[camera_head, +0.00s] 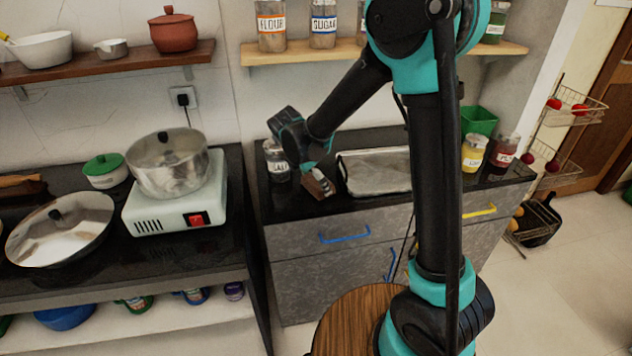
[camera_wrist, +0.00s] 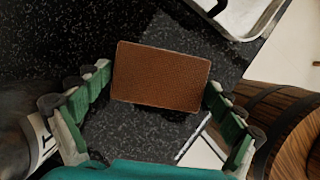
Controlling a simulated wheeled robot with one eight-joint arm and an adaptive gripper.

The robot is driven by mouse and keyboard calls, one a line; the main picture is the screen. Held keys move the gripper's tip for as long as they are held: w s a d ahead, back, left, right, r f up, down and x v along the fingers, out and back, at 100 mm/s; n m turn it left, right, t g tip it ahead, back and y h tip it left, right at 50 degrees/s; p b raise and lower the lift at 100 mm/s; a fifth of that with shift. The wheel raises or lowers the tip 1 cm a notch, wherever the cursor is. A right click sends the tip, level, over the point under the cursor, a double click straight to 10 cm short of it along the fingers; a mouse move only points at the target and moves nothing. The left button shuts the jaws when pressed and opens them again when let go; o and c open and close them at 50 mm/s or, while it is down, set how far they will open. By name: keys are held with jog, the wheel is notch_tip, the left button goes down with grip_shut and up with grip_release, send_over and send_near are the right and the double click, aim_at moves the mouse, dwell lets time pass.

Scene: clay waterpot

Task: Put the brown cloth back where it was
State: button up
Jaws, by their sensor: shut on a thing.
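The brown cloth (camera_wrist: 160,75) is a small folded rectangle with a woven surface. In the wrist view it lies across the space between the two green and grey fingers of my gripper (camera_wrist: 158,82), which is shut on its left and right sides. In the head view the cloth (camera_head: 319,186) shows under my gripper (camera_head: 312,172), over the front part of the dark counter (camera_head: 295,210), left of the metal tray. I cannot tell whether the cloth touches the counter or hangs just above it.
A metal tray (camera_head: 375,172) lies right of the cloth. A salt jar (camera_head: 277,160) stands close behind my gripper on the left. Yellow and red jars (camera_head: 474,153) and a green container (camera_head: 478,121) stand at the right end. A wooden round top (camera_head: 345,325) is in front.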

jog(key=o, duration=0.8)
jog(key=shift+f, duration=0.1)
jog(key=shift+c, duration=0.2)
jog(key=v, duration=1.2)
jog(key=s+d+f+m+y, duration=0.1)
jog(key=s+d+f+m, duration=0.15)
jog(key=d+m, duration=0.5)
jog(key=s+d+f+m+y, duration=0.1)
jog(key=s+d+f+m, duration=0.3)
jog(key=d, duration=0.7)
jog(key=s+d+f+m+t+y, duration=0.1)
jog(key=s+d+f+m, duration=0.4)
jog(key=s+d+m, duration=0.4)
jog(key=shift+s+d+m+y, duration=0.2)
jog(key=shift+s+m+y, duration=0.1)
jog(key=shift+m, duration=2.35)
jog(key=shift+r, duration=0.1)
